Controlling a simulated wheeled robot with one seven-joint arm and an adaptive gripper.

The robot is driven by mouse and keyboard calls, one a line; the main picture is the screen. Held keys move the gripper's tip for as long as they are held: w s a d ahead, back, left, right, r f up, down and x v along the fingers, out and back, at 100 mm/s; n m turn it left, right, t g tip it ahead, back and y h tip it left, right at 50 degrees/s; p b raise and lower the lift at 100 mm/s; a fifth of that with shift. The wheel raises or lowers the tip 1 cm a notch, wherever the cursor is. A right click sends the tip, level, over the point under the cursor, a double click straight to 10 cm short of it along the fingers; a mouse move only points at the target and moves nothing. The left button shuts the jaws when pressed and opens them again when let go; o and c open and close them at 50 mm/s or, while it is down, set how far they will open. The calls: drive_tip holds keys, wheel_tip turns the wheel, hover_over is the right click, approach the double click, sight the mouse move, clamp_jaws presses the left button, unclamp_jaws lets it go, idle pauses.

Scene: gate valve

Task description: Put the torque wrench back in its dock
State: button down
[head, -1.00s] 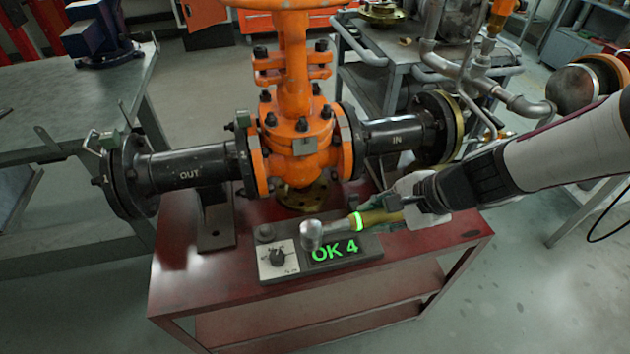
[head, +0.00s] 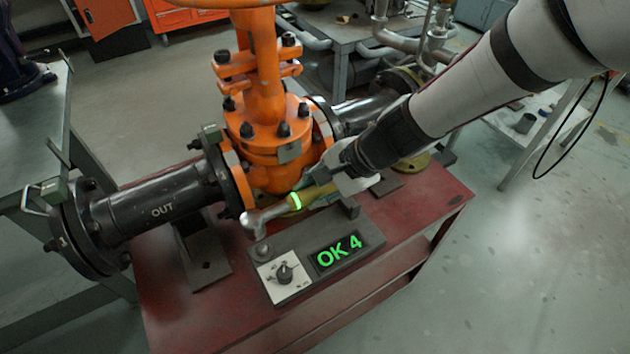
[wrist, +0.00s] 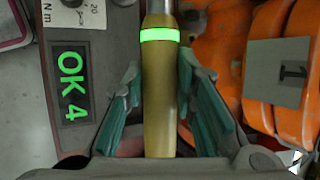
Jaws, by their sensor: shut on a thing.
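The torque wrench has a yellow-brown handle (head: 318,191), a glowing green ring and a silver head (head: 252,222). My gripper (head: 335,186) is shut on the handle, which lies between its teal pads in the wrist view (wrist: 160,95). I take the dock to be the dark box (head: 355,255) on the red cart, with a green "OK 4" display, a knob on a white plate, a round post (head: 262,250) and an upright bracket (head: 349,208). The wrench lies along the dock's far edge, its head just beyond the post. I cannot tell whether it touches.
The orange gate valve (head: 265,130) stands right behind the wrench, close to my gripper. The black "OUT" pipe (head: 165,205) runs to the left. The red cart top (head: 430,205) is bare right of the dock. A grey bench (head: 40,130) stands at left.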

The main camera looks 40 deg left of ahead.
idle(0.3)
drive_tip(key=shift+f+b, duration=3.55)
drive_tip(key=shift+f, duration=0.1)
drive_tip(key=c, duration=1.2)
unclamp_jaws()
drive_tip(key=shift+d+f, duration=0.1)
drive_tip(key=v, duration=1.2)
